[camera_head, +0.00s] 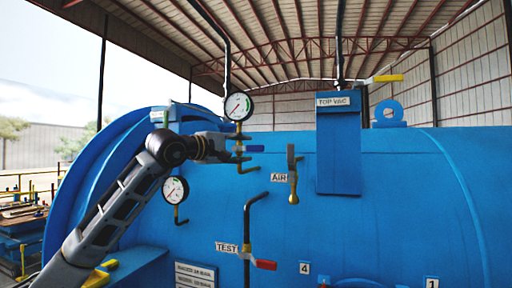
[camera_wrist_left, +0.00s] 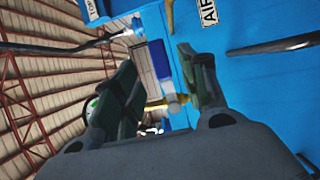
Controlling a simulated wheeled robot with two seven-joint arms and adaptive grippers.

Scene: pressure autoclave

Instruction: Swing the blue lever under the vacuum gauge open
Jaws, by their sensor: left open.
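The upper round gauge (camera_head: 238,106) stands on a brass fitting above the blue autoclave. Directly below it, a blue lever (camera_head: 255,148) sticks out to the right, roughly level. My left gripper (camera_head: 238,146) reaches in from the left at the lever's valve, just below the gauge. In the left wrist view its open fingers (camera_wrist_left: 160,88) stand on either side of the blue lever (camera_wrist_left: 158,58) and the brass valve. I cannot tell whether a finger touches the lever. The gauge is mostly hidden behind a finger there. My right gripper is not in view.
A second gauge (camera_head: 175,189) sits lower left, near my forearm. The TEST pipe with a red lever (camera_head: 265,265) is below. A blue TOP VAC box (camera_head: 338,145) stands further right.

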